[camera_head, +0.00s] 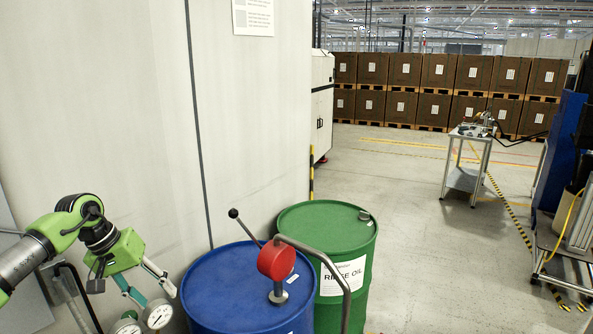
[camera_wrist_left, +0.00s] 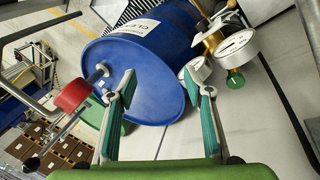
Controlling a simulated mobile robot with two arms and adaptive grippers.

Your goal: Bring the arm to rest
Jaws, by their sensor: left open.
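My left gripper (camera_head: 155,294) is open and empty, at the lower left in the head view, beside the blue drum (camera_head: 225,292) and apart from it. In the left wrist view its two teal-padded fingers (camera_wrist_left: 160,85) are spread, with nothing between them. The drum pump has a red body (camera_head: 276,260), a lever with a dark knob (camera_head: 233,213) and a bent grey spout pipe (camera_head: 335,268). It stands on the blue drum; its red body also shows in the left wrist view (camera_wrist_left: 72,95). My right gripper is not in view.
Pressure gauges (camera_head: 158,314) sit close below the left gripper. A green drum (camera_head: 345,240) labelled rinse oil stands behind the blue one. A pale wall (camera_head: 110,110) is behind the arm. Open floor (camera_head: 415,240) lies to the right, with a small table (camera_head: 468,137) beyond.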

